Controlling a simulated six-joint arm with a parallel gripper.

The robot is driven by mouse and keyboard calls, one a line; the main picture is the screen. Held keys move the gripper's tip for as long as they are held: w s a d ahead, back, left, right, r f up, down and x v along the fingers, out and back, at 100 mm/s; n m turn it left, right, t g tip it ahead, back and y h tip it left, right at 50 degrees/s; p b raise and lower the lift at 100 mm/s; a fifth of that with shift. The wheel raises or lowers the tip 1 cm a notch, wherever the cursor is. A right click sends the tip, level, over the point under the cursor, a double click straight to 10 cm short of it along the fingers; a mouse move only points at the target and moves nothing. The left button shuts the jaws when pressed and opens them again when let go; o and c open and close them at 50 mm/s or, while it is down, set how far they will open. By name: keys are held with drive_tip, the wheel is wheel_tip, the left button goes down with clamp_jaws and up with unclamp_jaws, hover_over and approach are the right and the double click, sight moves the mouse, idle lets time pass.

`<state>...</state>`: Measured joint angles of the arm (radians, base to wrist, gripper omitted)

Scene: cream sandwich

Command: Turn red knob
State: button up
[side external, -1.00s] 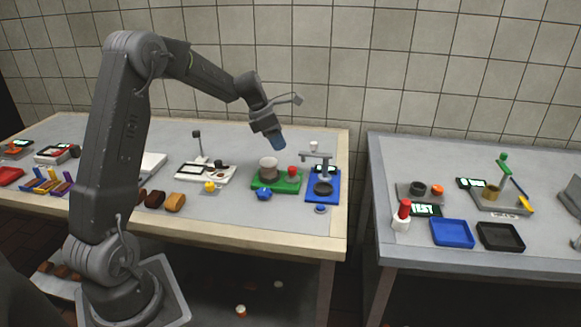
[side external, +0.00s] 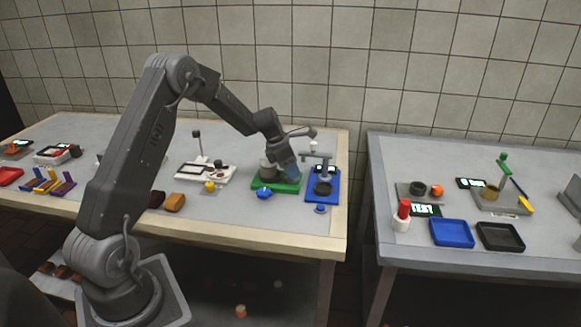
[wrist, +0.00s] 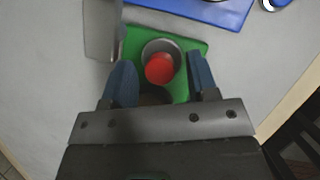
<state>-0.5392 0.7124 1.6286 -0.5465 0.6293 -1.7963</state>
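The red knob (wrist: 159,68) shows in the wrist view as a round red cap on a grey round base, on a green plate (wrist: 192,47). My gripper (wrist: 160,78) is open, with one blue finger on each side of the knob and clear gaps to both. In the side view my gripper (side external: 288,168) is low over the right part of the green plate (side external: 268,188). It hides the red knob there. A grey cylinder (side external: 267,169) stands on the same plate, left of the gripper.
A blue device (side external: 322,190) stands close to the right of the green plate. A small blue item (side external: 264,193) lies at the plate's front edge. A white device (side external: 205,171) stands to the left. A gap separates this table from the right table (side external: 470,160).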

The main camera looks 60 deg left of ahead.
drive_tip(key=c, duration=0.9)
drive_tip(key=shift+o, duration=0.2)
drive_tip(key=shift+m, duration=0.3)
drive_tip(key=m+h, duration=0.1)
drive_tip(key=m, duration=0.2)
drive_tip(key=m+g+h, duration=0.1)
drive_tip(key=m, duration=0.2)
drive_tip(key=shift+w+a+g, duration=0.1)
drive_tip(key=shift+a+g, duration=0.05)
drive_tip(key=shift+g, duration=0.15)
drive_tip(key=m+g, duration=0.1)
drive_tip(key=m, duration=0.2)
drive_tip(key=m+g, duration=0.1)
drive_tip(key=m, duration=0.3)
drive_tip(key=shift+w+g+h, duration=0.15)
drive_tip(key=shift+g+h, duration=0.15)
drive_tip(key=shift+g, duration=0.1)
drive_tip(key=shift+m, duration=0.3)
drive_tip(key=o, duration=0.9)
drive_tip(key=shift+w+r, duration=0.1)
drive_tip(key=shift+r, duration=0.1)
